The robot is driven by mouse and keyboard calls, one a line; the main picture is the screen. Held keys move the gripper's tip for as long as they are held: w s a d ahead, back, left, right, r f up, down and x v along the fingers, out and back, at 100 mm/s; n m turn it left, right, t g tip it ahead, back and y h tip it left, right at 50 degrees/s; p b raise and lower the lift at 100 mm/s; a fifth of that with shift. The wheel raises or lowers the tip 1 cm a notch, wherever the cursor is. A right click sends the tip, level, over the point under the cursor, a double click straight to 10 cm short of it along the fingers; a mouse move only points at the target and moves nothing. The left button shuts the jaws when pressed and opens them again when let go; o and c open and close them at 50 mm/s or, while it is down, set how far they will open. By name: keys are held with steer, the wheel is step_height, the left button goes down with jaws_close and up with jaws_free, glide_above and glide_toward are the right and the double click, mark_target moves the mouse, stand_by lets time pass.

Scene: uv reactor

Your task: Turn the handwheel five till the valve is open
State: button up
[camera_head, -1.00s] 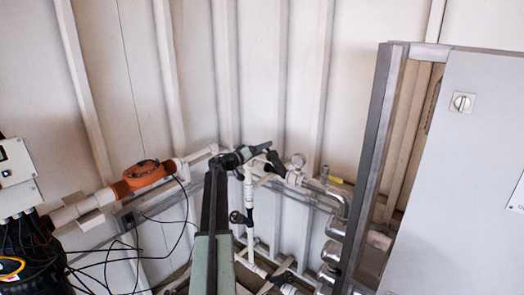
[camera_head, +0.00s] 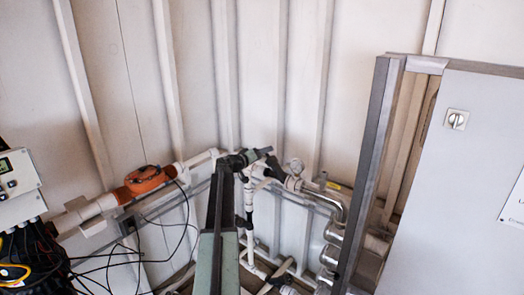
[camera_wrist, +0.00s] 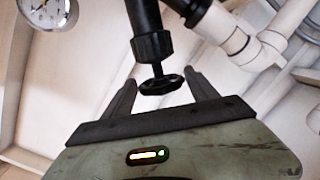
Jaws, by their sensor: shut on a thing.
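In the wrist view a small black handwheel (camera_wrist: 162,86) sits on a short stem below a black valve body (camera_wrist: 152,45). My gripper (camera_wrist: 162,88) has one finger on each side of the handwheel and is shut on its rim. No number or open mark on the valve is readable. In the head view my gripper (camera_head: 272,166) is at the white pipework by the back wall, and the handwheel there is hidden or too small to make out.
An orange pipe fitting (camera_head: 147,180) is to the left, above loose black cables. A grey cabinet (camera_head: 455,190) stands to the right behind a metal post (camera_head: 372,170).

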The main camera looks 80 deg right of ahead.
steer(key=n+t+p, duration=0.1)
steer(key=p, duration=0.1)
steer(key=r+n+t+p, duration=0.1)
steer(key=t+p, duration=0.1)
steer(key=s+t+y+p, duration=0.1)
steer(key=t+p, duration=0.1)
steer(key=shift+r+n+p, duration=0.35)
steer(key=shift+n+p, duration=0.05)
steer(key=n+t+y+p, duration=0.1)
steer(key=t+p, duration=0.1)
steer(key=n+t+y+p, duration=0.1)
steer(key=p, duration=0.1)
steer(key=shift+s+d+r+t, duration=0.2)
steer(key=shift+s+t, duration=0.1)
steer(key=shift+t, duration=0.1)
steer(key=n+t+y+p, duration=0.2)
steer(key=p, duration=0.1)
steer(key=t+y+p, duration=0.1)
steer(key=t+y, duration=0.1)
steer(key=shift+s+d+f+n, duration=0.15)
steer(key=shift+s+d+n, duration=0.2)
steer(key=shift+s+n, duration=0.05)
steer(key=shift+s+d+f+n+t+y+p, duration=0.1)
steer(key=shift+n+t+y+p, duration=0.6)
steer(key=shift+y, duration=0.5)
steer(key=shift+t, duration=0.3)
steer(key=shift+y, duration=0.3)
steer(key=o, duration=1)
